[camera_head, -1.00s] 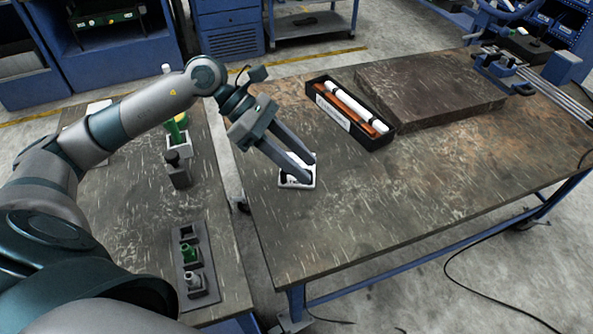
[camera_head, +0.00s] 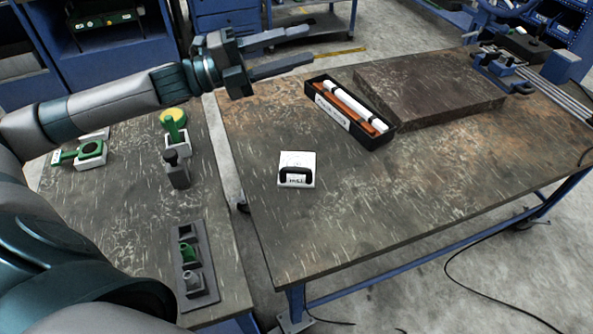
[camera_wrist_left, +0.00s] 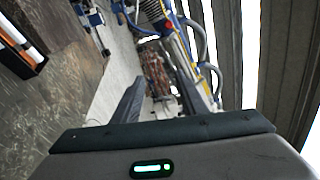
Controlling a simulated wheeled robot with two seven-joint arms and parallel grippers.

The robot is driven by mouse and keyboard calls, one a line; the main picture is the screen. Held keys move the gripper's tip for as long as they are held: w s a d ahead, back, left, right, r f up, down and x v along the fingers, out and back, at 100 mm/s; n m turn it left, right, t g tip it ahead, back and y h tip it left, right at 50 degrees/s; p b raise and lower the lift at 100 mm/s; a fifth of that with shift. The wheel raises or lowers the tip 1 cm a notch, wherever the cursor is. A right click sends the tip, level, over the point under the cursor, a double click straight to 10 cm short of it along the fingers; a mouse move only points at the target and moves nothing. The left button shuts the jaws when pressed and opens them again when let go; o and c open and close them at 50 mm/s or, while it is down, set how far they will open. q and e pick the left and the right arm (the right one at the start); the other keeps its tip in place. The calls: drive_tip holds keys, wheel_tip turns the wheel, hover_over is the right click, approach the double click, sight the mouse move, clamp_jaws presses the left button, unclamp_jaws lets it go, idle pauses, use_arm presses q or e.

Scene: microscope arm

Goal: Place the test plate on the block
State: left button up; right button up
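The test plate (camera_head: 301,160), a small white square with a black handle and dark lettering, lies flat on the right-hand table, near its left edge. The block, a large dark brown slab (camera_head: 430,92), sits farther back on the same table, with its top clear. My left gripper (camera_head: 310,44) is raised above and behind the plate, well apart from it. Its two long fingers are spread and empty, pointing right. They also show apart in the left wrist view (camera_wrist_left: 160,92). My right gripper is not in view.
A black open box (camera_head: 321,88) with white and orange-brown bars stands against the block's left side. The left table (camera_head: 118,230) holds green and white parts, a dark grey piece (camera_head: 177,172) and a slotted holder (camera_head: 206,285). The right table's front is clear.

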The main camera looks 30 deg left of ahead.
sight(294, 169)
use_arm(q)
drive_tip(key=w+a+f+n+y, duration=0.3)
drive_tip(key=a+f+n+y, duration=0.45)
drive_tip(key=f+n, duration=0.3)
drive_tip(key=s+a+f+n+g, duration=0.1)
drive_tip(key=s+f+n+g, duration=0.4)
drive_tip(key=s+f, duration=0.5)
drive_tip(key=s+g+b, duration=0.1)
drive_tip(key=g, duration=0.1)
drive_tip(key=shift+a+f+g, duration=0.25)
drive_tip(key=shift+g, duration=0.15)
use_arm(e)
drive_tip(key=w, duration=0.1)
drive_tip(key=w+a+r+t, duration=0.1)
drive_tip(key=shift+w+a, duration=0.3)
use_arm(q)
drive_tip(key=shift+d, duration=0.1)
